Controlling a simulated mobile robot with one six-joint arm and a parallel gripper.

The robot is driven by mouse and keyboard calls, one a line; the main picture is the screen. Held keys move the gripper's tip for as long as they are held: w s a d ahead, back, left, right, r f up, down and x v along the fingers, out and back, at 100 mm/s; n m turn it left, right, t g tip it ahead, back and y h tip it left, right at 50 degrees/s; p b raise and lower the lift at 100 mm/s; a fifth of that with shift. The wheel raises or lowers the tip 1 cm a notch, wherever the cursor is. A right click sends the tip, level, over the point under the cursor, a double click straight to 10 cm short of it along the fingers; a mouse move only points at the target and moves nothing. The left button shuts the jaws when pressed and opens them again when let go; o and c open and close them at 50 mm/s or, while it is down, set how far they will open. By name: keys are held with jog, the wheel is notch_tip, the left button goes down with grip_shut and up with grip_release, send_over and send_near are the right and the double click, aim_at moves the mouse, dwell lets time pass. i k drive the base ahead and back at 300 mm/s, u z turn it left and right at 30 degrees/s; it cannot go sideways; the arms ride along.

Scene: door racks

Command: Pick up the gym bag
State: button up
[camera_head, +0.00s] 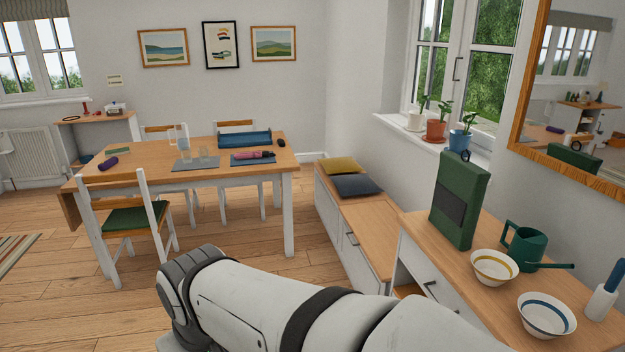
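A tall green bag-like object (463,191) with a dark front panel and a dark loop on top stands upright on the wooden-topped cabinet at the right. It may be the gym bag; I see no other clear bag. My white and grey arm crosses the bottom middle of the view, left of the cabinet and apart from the green object. My gripper does not show, so its state is hidden.
Beside the green object stand a green watering can (526,247), a yellow-striped bowl (494,267) and a blue-striped bowl (547,315). A low bench (367,222) with cushions runs along the wall. A dining table (140,174) and chairs stand left; floor between is clear.

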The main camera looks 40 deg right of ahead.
aim_at(461, 185)
jog(key=u, duration=0.05)
jog(key=i, duration=1.35)
jog(key=z, duration=3.4)
jog(key=i, duration=1.5)
jog(key=u, duration=0.05)
